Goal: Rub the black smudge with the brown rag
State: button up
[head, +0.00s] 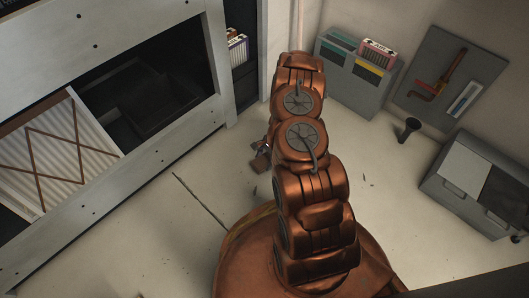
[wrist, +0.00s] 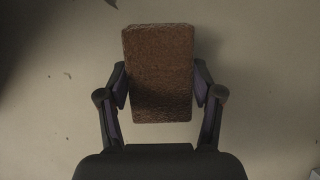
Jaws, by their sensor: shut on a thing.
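The brown rag (wrist: 160,60) is a rough, block-shaped brown piece in the wrist view. My gripper (wrist: 160,84) is shut on it, with one dark finger pressed against each side. The rag's far end sticks out beyond the fingertips, over a pale surface. I cannot tell whether it touches that surface. In the head view my copper arm hides most of the gripper; a small brown and dark part (head: 261,160) shows at the arm's left edge. I cannot make out the black smudge for certain. A dark blurred area lies at the top left of the wrist view.
A white rack (head: 180,140) with a dark open bay stands at left. A grey bin of files (head: 345,88) stands at the back. A tool board (head: 470,62), a small black cup (head: 408,128) and a grey cabinet (head: 460,180) are at right. The pale floor between is mostly clear.

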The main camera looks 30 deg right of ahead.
jog(key=shift+r+p, duration=1.4)
jog(key=shift+r, duration=0.75)
